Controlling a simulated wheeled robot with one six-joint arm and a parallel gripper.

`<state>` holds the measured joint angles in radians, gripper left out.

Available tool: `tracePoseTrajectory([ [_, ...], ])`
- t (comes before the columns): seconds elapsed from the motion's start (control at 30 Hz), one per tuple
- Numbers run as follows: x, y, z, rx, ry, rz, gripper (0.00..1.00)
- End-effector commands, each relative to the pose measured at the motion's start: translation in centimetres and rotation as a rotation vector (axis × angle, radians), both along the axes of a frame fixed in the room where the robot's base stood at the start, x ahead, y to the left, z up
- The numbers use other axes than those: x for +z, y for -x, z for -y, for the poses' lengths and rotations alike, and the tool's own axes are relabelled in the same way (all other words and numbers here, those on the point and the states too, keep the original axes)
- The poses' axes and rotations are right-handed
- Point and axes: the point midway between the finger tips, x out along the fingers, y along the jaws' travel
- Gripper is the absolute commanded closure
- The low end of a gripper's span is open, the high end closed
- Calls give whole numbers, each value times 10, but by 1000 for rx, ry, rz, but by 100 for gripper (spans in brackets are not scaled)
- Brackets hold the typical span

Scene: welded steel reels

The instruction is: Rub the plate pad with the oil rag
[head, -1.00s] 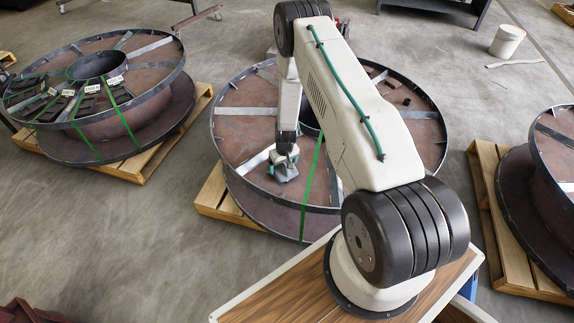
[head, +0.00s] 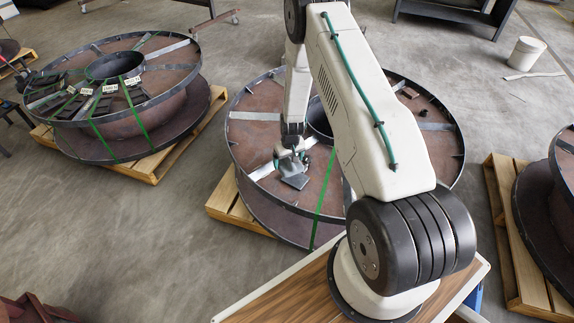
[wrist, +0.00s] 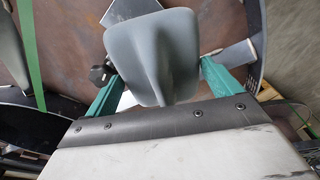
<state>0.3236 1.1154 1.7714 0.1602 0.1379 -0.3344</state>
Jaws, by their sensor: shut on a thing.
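My gripper (head: 290,158) is over the near left part of the middle reel's top face. In the wrist view its two green fingers (wrist: 160,82) are shut on the oil rag (wrist: 152,50), a smooth grey folded lump. The plate pad (head: 296,182), a small flat grey plate, lies on the reel just in front of the gripper in the head view. Part of it shows beyond the rag in the wrist view (wrist: 128,9); the rag hides the rest. I cannot tell whether rag and pad touch.
The middle reel (head: 262,210) has a raised rim, pale spokes and a green strap (head: 323,195), and sits on a wooden pallet (head: 228,205). Another strapped reel (head: 140,122) stands left, another (head: 562,200) right. A white bucket (head: 526,53) stands at the back right.

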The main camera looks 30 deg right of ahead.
Motion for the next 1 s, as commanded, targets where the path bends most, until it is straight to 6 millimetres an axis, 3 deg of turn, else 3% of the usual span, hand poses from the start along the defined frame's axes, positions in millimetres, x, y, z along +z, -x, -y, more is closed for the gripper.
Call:
tracePoseTrajectory([
  [0.3, 23, -1, -2, 2, 0, 1, 39],
  [0.87, 25, -1, -4, 5, 0, 1, 39],
  [1.0, 48, -6, -21, 23, 0, 5, 39],
])
